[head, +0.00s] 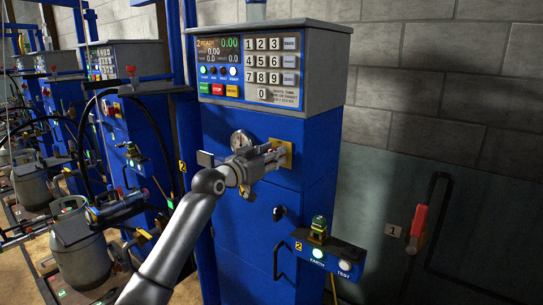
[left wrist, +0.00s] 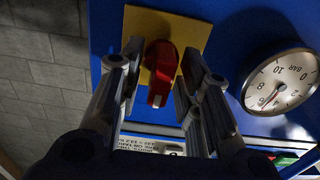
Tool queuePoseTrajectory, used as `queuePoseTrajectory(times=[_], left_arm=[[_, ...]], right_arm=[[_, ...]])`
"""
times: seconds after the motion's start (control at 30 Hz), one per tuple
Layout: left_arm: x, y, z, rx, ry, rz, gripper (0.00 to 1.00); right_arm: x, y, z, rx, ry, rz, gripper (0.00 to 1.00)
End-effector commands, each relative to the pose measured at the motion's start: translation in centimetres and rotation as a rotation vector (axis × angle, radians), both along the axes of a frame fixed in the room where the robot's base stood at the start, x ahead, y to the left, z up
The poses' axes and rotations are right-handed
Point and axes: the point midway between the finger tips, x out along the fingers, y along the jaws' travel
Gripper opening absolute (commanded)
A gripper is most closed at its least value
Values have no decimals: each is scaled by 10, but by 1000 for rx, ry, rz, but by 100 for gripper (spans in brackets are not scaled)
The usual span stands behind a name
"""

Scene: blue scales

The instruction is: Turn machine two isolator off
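The isolator is a red rotary knob (left wrist: 161,66) on a yellow plate (left wrist: 186,30), fixed to the blue front of machine two (head: 225,125). In the head view the yellow plate (head: 286,161) shows just beyond my left gripper (head: 274,157), and the knob is hidden. In the left wrist view my left gripper (left wrist: 161,72) is open, with one finger on each side of the knob and visible gaps to it. The knob's handle points down in that picture, which appears turned over. Whether the fingertips reach as deep as the knob is hard to tell. My right gripper is out of view.
A pressure gauge (head: 241,140) sits close left of the gripper and shows large in the left wrist view (left wrist: 281,82). Above is the control box with keypad (head: 269,62); its display reads "2 READY". Below are a black handle (head: 278,262) and a protruding earth/test box (head: 330,255).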

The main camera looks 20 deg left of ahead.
Motion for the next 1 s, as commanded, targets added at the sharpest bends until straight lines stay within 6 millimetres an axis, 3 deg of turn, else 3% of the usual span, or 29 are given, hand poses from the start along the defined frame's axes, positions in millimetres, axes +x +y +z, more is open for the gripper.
queuePoseTrajectory(times=[0.03,0.2,0.67,1.0], left_arm=[[0,0,0,0,0,0,22],[0,0,0,0,0,0,0],[0,0,1,-70,27,-1,0],[1,2,3,-318,117,0,0]], right_arm=[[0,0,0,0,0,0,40],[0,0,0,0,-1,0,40],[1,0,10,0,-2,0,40],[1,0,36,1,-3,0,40]])
